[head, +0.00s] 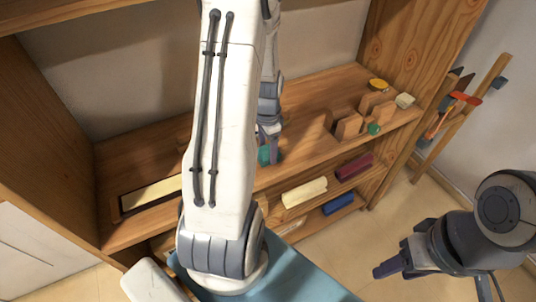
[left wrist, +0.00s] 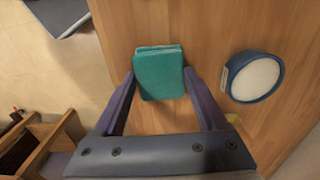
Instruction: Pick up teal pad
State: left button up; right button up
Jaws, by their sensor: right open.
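The teal pad (head: 264,154) lies at the wooden shelf in the head view, mostly hidden behind my left arm. In the left wrist view the teal pad (left wrist: 159,72) sits between the two fingertips of my left gripper (left wrist: 159,80). Both fingers appear to touch its sides, and it is over the wood surface. In the head view the left gripper (head: 268,132) is partly hidden by the arm. My right gripper (head: 400,252) is open and empty, low at the right, away from the shelf.
A round blue-rimmed white object (left wrist: 253,77) is right of the pad in the wrist view. Wooden blocks (head: 348,127) and a yellow disc (head: 378,84) stand on the shelf's right. A cream bar (head: 150,193) lies at left. Cream (head: 304,192), maroon (head: 354,166) and blue (head: 338,203) items lie below.

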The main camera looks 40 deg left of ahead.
aim_at(268, 151)
pick_arm(q)
jog(key=shift+c, duration=1.1)
jog(key=shift+r, duration=0.65)
notch_tip(268, 151, up, 3)
jog(key=shift+w+f, duration=0.1)
jog(key=shift+f, duration=0.05)
jog(key=s+d+r+b, duration=0.1)
jog(key=s+d+r, duration=0.4)
jog(key=d, duration=0.5)
notch_tip(268, 151, up, 2)
jog(key=shift+s+d, duration=0.2)
jog(key=shift+s, duration=0.05)
